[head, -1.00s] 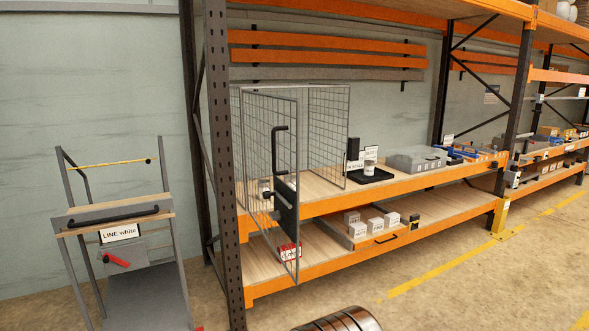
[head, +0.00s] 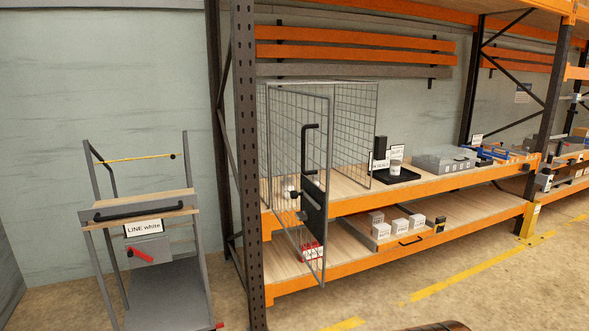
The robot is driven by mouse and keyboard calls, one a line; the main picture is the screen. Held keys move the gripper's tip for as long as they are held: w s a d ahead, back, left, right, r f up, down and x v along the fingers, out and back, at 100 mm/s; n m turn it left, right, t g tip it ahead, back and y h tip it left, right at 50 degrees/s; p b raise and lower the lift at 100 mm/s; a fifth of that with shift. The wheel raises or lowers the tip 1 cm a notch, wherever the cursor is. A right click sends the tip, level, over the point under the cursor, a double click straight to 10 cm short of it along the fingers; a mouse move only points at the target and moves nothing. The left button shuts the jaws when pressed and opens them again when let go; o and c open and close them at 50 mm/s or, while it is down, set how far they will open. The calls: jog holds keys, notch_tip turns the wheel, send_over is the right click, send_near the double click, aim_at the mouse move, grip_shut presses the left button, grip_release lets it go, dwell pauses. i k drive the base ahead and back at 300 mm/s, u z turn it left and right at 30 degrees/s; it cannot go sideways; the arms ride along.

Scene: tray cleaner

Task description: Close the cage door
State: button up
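The cage door (head: 290,130) is a grey-framed wire mesh panel at the left end of the upper shelf in the head view. It stands open, swung out toward me, with its free edge at the right hanging past the shelf front. It carries a long black handle (head: 305,150) and, lower down, a dark latch plate (head: 314,207) with a knob. The mesh cage (head: 356,120) stands behind it on the shelf, its front partly hidden by the door. My gripper is not in view.
A dark rack post (head: 245,150) stands left of the door. A grey trolley (head: 140,212) with a "LINE white" label stands further left. A black tray (head: 398,176) and grey case (head: 445,160) sit right of the cage. White boxes (head: 380,230) stand on the lower shelf. Floor in front looks clear.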

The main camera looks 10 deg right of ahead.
aim_at(317, 223)
jog(key=u, duration=0.1)
jog(key=i, duration=1)
jog(key=u, duration=2.5)
jog(key=k, duration=0.35)
jog(key=u, duration=0.05)
